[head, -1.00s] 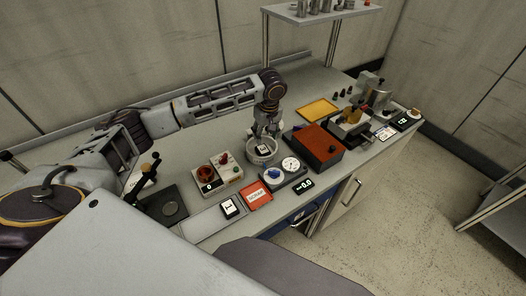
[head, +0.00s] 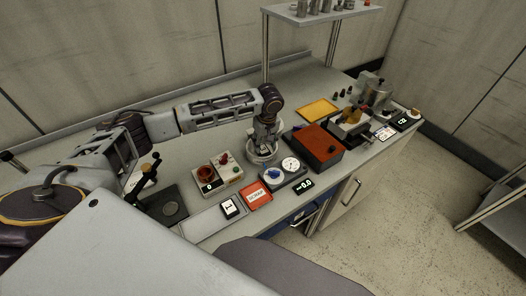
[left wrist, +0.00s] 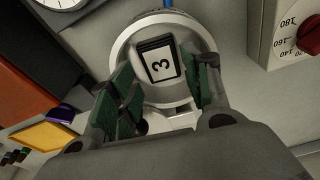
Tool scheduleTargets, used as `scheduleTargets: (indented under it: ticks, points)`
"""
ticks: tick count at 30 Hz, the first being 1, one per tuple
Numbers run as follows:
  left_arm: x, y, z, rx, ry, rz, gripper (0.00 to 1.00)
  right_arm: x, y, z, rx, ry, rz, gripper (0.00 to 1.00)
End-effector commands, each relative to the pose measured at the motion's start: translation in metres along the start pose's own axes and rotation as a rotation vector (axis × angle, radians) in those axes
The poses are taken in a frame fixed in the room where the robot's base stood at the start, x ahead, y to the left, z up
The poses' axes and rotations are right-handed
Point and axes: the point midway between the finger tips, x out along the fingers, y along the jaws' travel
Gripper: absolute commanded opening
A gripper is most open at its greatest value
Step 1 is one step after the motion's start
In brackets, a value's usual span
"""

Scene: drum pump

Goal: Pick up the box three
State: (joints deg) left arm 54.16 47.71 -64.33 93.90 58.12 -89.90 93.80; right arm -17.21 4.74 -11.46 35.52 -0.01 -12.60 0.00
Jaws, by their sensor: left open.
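Box three, a small black box with a white top marked 3 (left wrist: 161,62), lies in a round pale dish (left wrist: 122,50) in the left wrist view. In the head view the dish (head: 250,156) stands on the bench, and my gripper hides the box. My left gripper (head: 262,150) points down over the dish. In the left wrist view its green-padded fingers (left wrist: 166,85) are apart, one on each side of the box's near end. I cannot tell whether they touch it. My right gripper is not in view.
A red-topped box (head: 318,145) stands right of the dish. A unit with dials (head: 282,176) is in front. A control box with a red knob (head: 217,174) stands left. Another box, marked 1 (head: 230,207), lies on a grey plate. A yellow tray (head: 318,110) is farther back.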

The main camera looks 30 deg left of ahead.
Motion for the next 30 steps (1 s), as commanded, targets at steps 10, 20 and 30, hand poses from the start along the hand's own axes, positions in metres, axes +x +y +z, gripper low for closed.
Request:
scheduleTargets:
  ticks: [10,20,30]
  points:
    - [0.034,-0.001,-0.001,0.0,0.001,-0.001,0.48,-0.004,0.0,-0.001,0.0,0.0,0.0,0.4]
    - [0.04,-0.001,0.0,0.001,0.001,0.001,0.48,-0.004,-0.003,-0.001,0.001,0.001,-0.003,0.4]
    - [0.039,-0.001,0.0,0.001,0.0,0.001,0.35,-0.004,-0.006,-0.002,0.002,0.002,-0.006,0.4]
